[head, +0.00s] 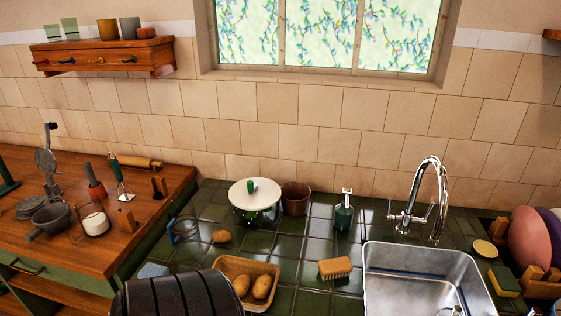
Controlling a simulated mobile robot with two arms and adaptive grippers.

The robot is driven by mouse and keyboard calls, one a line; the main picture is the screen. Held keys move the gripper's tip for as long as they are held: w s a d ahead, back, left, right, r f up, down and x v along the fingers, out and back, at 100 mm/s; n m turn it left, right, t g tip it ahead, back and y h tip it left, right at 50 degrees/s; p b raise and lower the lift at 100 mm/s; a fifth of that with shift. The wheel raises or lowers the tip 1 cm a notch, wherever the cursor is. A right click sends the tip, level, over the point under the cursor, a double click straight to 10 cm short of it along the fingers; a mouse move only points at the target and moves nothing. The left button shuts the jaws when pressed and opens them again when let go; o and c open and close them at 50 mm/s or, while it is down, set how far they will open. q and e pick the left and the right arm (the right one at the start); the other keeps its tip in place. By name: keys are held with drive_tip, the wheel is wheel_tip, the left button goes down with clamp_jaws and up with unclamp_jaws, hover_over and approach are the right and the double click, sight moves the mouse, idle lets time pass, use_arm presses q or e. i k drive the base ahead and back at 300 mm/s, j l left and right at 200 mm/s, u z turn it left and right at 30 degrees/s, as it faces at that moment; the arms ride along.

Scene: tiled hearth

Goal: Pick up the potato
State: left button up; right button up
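A brown potato (221,236) lies alone on the dark green tiled counter, left of centre in the head view. Two more potatoes, a left one (241,285) and a right one (262,287), lie side by side in a tan tray (247,262) nearer to me. The lone potato is apart from the tray, beyond its upper left corner. Neither of my grippers shows in this view.
A white-lidded pot (255,215) stands behind the potato and a blue ring-shaped item (181,237) to its left. A brush (335,268) lies right of the tray, before the sink (420,262). A dark ribbed shape (180,297) covers the lower left counter.

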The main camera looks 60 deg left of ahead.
sight(263, 285)
drive_tip(key=u, duration=2.1)
